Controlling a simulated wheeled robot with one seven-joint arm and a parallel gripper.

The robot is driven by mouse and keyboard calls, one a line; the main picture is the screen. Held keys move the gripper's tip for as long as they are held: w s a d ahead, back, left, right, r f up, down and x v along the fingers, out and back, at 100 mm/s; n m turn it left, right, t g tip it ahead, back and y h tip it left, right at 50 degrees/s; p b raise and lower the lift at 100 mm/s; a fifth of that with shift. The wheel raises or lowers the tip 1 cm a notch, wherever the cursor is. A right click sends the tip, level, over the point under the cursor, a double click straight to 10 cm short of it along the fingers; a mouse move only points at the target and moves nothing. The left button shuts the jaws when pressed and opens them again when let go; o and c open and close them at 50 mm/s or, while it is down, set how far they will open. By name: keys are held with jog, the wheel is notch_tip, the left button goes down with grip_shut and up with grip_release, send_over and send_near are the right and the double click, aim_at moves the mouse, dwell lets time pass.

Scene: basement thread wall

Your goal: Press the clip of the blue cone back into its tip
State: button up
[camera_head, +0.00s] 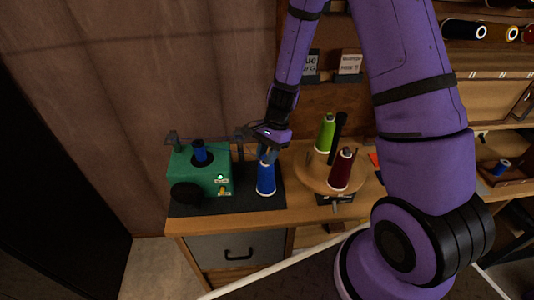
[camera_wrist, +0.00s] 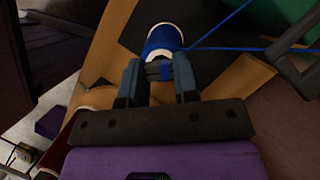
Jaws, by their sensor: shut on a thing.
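The blue cone (camera_head: 266,180) stands upright on a dark mat, right of a green machine. Its blue body and pale rim also show at the top of the wrist view (camera_wrist: 160,40). My gripper (camera_head: 268,152) points down directly over the cone's tip. In the wrist view my gripper (camera_wrist: 158,75) is shut on a small dark grey piece, apparently the clip (camera_wrist: 153,71), with a bit of blue beside it. The fingers hide the tip, so I cannot tell whether the clip is seated in it.
The green machine (camera_head: 215,176) holds a blue spool (camera_head: 199,151). A round wooden stand (camera_head: 313,174) right of the cone carries a green cone (camera_head: 325,132) and a dark red cone (camera_head: 342,168). A blue thread (camera_wrist: 235,46) runs right from the cone.

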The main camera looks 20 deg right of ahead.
jog(key=shift+s+f, duration=0.1)
jog(key=o, duration=1)
jog(key=shift+o, duration=0.2)
jog(key=v, duration=1.1)
jog(key=s+r+n+t+h, duration=0.1)
jog(key=s+r+n+t, duration=0.2)
jog(key=r, duration=0.6)
jog(key=s+r+n+h, duration=0.1)
jog(key=s+r+n, duration=0.2)
jog(key=s+r, duration=0.35)
jog(key=s+d+r+n+t+h, duration=0.2)
jog(key=s+r+n+t, duration=0.2)
jog(key=s+r, duration=0.6)
jog(key=s+n, duration=0.2)
jog(key=s, duration=0.1)
jog(key=shift+s+d+r+n, duration=0.2)
jog(key=shift+d+r+n, duration=0.1)
jog(key=shift+d+r, duration=0.1)
